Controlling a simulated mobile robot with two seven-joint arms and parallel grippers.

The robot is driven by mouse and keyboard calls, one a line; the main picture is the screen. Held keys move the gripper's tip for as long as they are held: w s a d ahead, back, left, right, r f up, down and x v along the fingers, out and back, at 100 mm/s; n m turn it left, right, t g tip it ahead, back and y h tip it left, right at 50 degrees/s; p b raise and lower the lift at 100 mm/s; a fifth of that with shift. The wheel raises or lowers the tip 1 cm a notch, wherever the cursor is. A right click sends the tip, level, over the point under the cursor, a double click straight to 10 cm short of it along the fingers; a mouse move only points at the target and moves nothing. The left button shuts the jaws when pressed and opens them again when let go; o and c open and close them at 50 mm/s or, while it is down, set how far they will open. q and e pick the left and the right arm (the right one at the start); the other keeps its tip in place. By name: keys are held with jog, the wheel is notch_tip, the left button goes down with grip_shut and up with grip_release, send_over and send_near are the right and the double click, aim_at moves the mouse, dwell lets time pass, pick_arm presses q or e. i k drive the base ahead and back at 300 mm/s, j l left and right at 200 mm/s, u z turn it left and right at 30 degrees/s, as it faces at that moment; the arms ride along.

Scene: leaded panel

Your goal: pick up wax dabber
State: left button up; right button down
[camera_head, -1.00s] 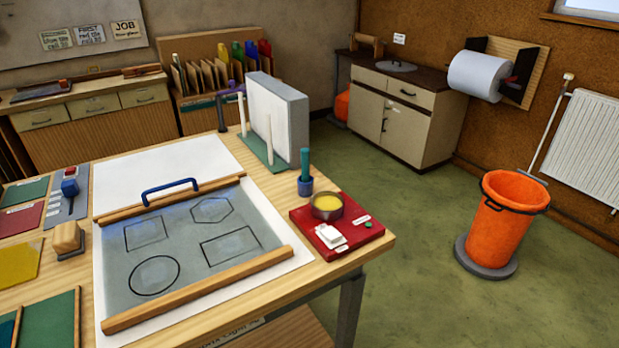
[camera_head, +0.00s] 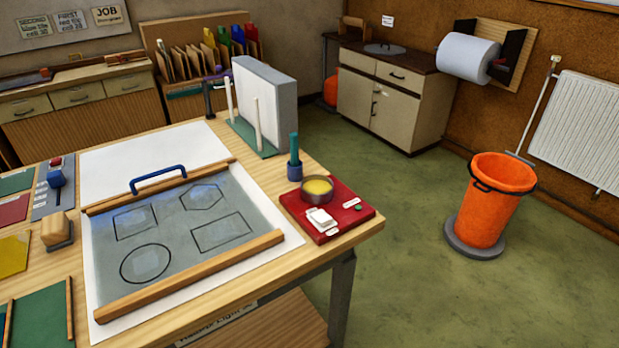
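A teal-handled tool (camera_head: 294,146), which looks like the wax dabber, stands upright in a small blue holder (camera_head: 294,172) near the right corner of the workbench. Its lower end is hidden in the holder. Just in front of it, a round metal pot of yellow wax (camera_head: 317,187) sits on a red base (camera_head: 352,214) with a white switch (camera_head: 320,219). Neither of my grippers shows in the head view.
A glass panel with drawn shapes (camera_head: 175,240), wooden bars and a blue handle (camera_head: 158,180) lies left of the red base. A white upright block (camera_head: 262,105) with thin rods stands behind the holder. An orange bin (camera_head: 493,205) stands on the open floor at right.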

aim_at(293, 137)
jog(key=i+l+u, duration=0.1)
jog(key=l, duration=0.25)
jog(key=i+l, duration=0.3)
jog(key=i+l+u, duration=0.15)
jog(key=l, duration=0.2)
jog(key=i+l, duration=0.2)
jog(key=l, duration=0.15)
jog(key=i+l+u, duration=0.15)
jog(key=l, duration=0.25)
jog(key=i+l, duration=0.15)
jog(key=l, duration=0.2)
jog(key=i+l+u, duration=0.15)
jog(key=l, duration=0.25)
